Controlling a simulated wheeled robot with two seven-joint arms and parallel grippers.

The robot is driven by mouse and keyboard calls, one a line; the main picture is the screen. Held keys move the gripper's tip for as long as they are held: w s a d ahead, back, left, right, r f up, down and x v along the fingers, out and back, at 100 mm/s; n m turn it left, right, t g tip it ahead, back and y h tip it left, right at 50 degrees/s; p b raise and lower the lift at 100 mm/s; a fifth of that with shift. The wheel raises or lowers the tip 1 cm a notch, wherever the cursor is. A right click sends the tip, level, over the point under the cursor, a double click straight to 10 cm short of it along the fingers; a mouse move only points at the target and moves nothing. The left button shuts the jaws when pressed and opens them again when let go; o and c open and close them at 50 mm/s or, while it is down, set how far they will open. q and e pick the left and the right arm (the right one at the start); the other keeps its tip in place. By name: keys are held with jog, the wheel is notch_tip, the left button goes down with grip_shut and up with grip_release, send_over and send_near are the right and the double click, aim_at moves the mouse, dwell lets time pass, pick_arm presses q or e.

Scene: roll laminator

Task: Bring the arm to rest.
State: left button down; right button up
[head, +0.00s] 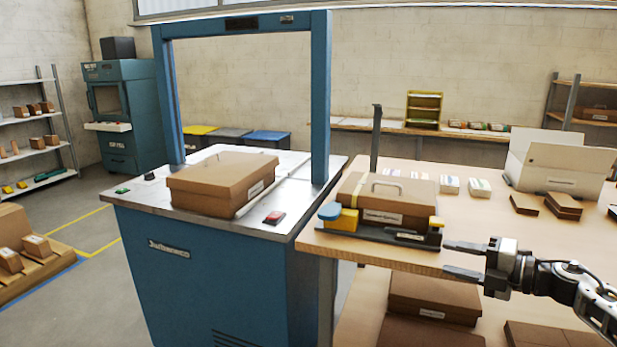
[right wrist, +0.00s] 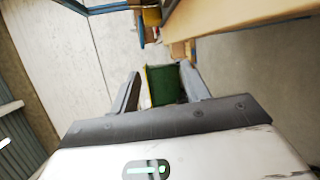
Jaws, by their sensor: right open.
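My right gripper (head: 452,258) comes in from the right in the head view, in front of the wooden table's near edge. Its two fingers point left and are apart, with nothing seen between them. It is just right of a dark base (head: 385,232) with a yellow block and a blue knob, which carries a brown box (head: 385,200) with a handle. In the right wrist view the fingers (right wrist: 160,90) are spread, with a green object (right wrist: 165,84) seen beyond them. My left gripper is not in view.
A blue machine (head: 210,270) with a tall frame stands left of the table (head: 470,225); a brown box (head: 220,182) sits on its metal top. A white box (head: 558,165) and small brown boxes are on the table's right. More boxes (head: 432,300) lie below the tabletop.

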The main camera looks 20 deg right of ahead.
jog(key=s+a+f+m+h, duration=0.2)
jog(key=s+a+f+m, duration=0.2)
jog(key=a, duration=0.5)
jog(key=s+a+f+m+h, duration=0.2)
jog(key=s+a+f+m, duration=0.3)
jog(key=a+f+m, duration=0.4)
jog(key=s+a+f+m+g+h, duration=0.1)
jog(key=s+a+f+m, duration=0.4)
jog(key=a+f+m, duration=0.2)
jog(key=shift+s+a+f+m+h, duration=0.2)
jog(key=shift+a+m+h, duration=0.15)
jog(key=shift+a, duration=0.9)
jog(key=s+a+m, duration=0.1)
jog(key=a, duration=0.1)
jog(key=s+a+m+g, duration=0.1)
jog(key=s+a, duration=0.1)
jog(key=s+a+m+g, duration=0.1)
jog(key=a, duration=0.1)
jog(key=shift+s+f, duration=0.1)
jog(key=shift+s, duration=0.15)
jog(key=shift+c, duration=0.4)
